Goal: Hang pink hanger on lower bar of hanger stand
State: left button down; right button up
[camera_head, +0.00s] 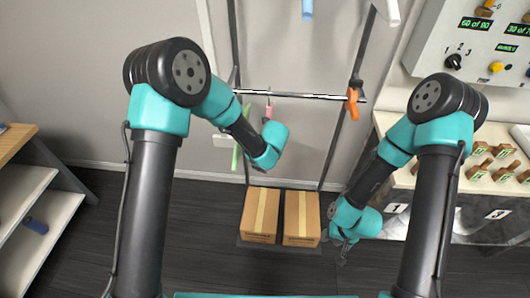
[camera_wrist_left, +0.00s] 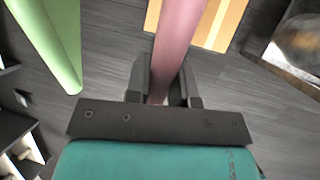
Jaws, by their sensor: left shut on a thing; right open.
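The pink hanger (camera_wrist_left: 179,35) runs up between the fingers of my left gripper (camera_wrist_left: 163,78) in the left wrist view, and the gripper is shut on it. In the head view a small part of the pink hanger (camera_head: 268,107) shows at the bar, above my left wrist, which hides the left fingers. The stand's lower bar (camera_head: 305,95) crosses between two dark uprights. I cannot tell whether the hook rests on the bar. My right gripper (camera_head: 344,244) is open and empty, low at the right, beside the boxes.
A green hanger (camera_head: 236,152) hangs left of the pink one; it also shows in the left wrist view (camera_wrist_left: 52,40). An orange hanger (camera_head: 352,103) is at the bar's right end. Two cardboard boxes (camera_head: 260,213) (camera_head: 301,217) stand below. A shelf (camera_head: 22,190) is at left.

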pick_arm(q)
jog(key=shift+f, duration=0.2)
jog(key=c, duration=0.9)
grip_release()
jog(key=shift+r, duration=0.1)
jog(key=v, duration=1.7)
jog(key=shift+s+r, duration=0.1)
jog(key=shift+r, duration=0.05)
